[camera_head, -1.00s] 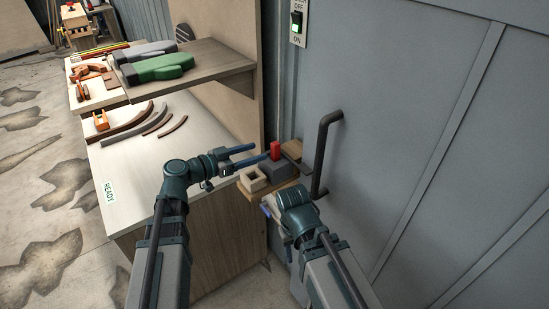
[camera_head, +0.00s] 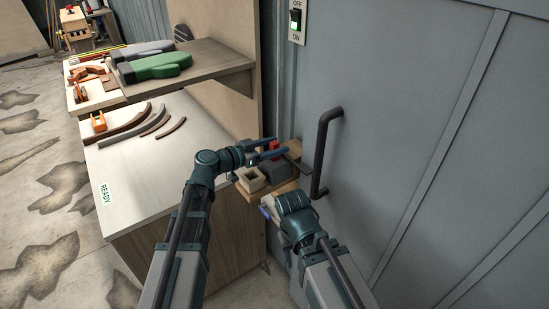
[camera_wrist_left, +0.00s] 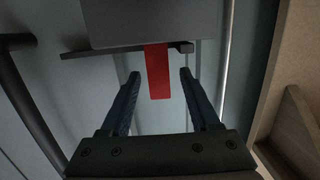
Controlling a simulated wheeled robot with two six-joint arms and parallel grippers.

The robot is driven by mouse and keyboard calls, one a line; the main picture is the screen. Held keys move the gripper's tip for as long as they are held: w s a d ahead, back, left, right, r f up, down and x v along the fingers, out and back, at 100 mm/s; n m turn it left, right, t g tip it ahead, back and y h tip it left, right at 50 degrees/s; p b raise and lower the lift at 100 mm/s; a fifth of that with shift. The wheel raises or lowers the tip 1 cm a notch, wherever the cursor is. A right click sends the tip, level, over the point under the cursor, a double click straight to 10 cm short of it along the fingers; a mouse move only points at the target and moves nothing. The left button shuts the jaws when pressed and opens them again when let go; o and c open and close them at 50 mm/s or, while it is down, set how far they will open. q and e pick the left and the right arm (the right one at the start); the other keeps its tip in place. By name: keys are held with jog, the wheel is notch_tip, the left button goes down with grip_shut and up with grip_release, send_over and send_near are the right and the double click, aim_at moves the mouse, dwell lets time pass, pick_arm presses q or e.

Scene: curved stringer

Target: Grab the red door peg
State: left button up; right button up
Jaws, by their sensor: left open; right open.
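The red door peg (camera_head: 274,146) stands upright in a dark grey block on a small wooden ledge beside the door. My left gripper (camera_head: 271,148) is open at the peg, its blue fingers on either side of it. In the left wrist view the red peg (camera_wrist_left: 157,72) shows in the gap between the tips of my open left gripper (camera_wrist_left: 160,74), with visible space on both sides. My right gripper (camera_head: 267,212) is open, low in front of the ledge, and its fingers are mostly hidden by its own wrist.
A light wooden block with a square hole (camera_head: 250,179) sits left of the dark grey block (camera_head: 275,168). A black door handle (camera_head: 323,150) rises close on the right.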

pick_arm(q)
grip_shut()
dwell(0.3)
jog(key=shift+r, duration=0.1)
